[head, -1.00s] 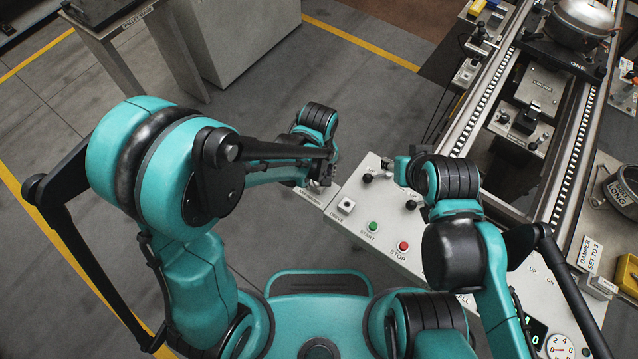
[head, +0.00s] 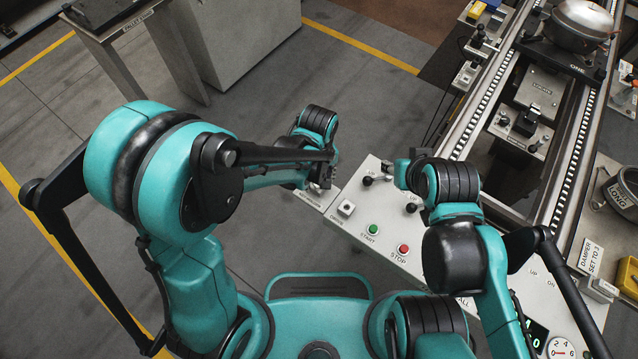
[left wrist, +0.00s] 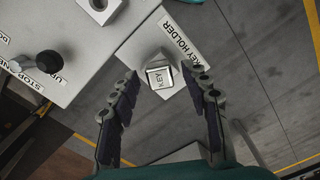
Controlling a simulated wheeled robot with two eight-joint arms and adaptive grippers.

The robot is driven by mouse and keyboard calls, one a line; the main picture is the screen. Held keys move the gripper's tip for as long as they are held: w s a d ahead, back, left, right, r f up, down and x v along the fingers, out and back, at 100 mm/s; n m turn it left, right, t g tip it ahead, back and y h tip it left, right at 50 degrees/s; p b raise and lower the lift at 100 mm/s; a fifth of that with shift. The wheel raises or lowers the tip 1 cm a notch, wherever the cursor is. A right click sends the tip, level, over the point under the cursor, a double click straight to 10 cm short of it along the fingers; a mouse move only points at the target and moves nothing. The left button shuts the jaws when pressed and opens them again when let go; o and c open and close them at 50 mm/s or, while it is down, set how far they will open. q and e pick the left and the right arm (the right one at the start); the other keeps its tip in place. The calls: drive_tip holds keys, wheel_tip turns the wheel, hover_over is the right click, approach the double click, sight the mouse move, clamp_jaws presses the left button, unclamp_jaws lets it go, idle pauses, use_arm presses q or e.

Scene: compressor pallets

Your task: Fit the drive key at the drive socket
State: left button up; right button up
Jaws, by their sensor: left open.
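The drive key (left wrist: 160,78) is a grey block with a KEY label on its face. It sits at the key holder (left wrist: 178,40), a light plate at the console's corner. My left gripper (left wrist: 158,92) is open, its two fingers on either side of the key, which shows between and just beyond the tips; I cannot tell whether they touch it. In the head view my left gripper (head: 324,180) is at the console's left corner and mostly hides the key. The drive socket (head: 346,208) is a small raised block with a dark hole, marked DRIVE. My right gripper (head: 402,174) is partly hidden by its arm.
The console has a green START button (head: 373,229), a red STOP button (head: 403,249) and black-knobbed levers (head: 368,180) close to both grippers. A roller conveyor (head: 480,115) runs behind on the right. Open floor lies to the left.

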sight(318, 182)
idle(0.3)
use_arm(q)
clamp_jaws()
drive_tip(key=shift+r, duration=0.1)
drive_tip(key=shift+r+p, duration=2.15)
drive_tip(key=shift+r, duration=0.75)
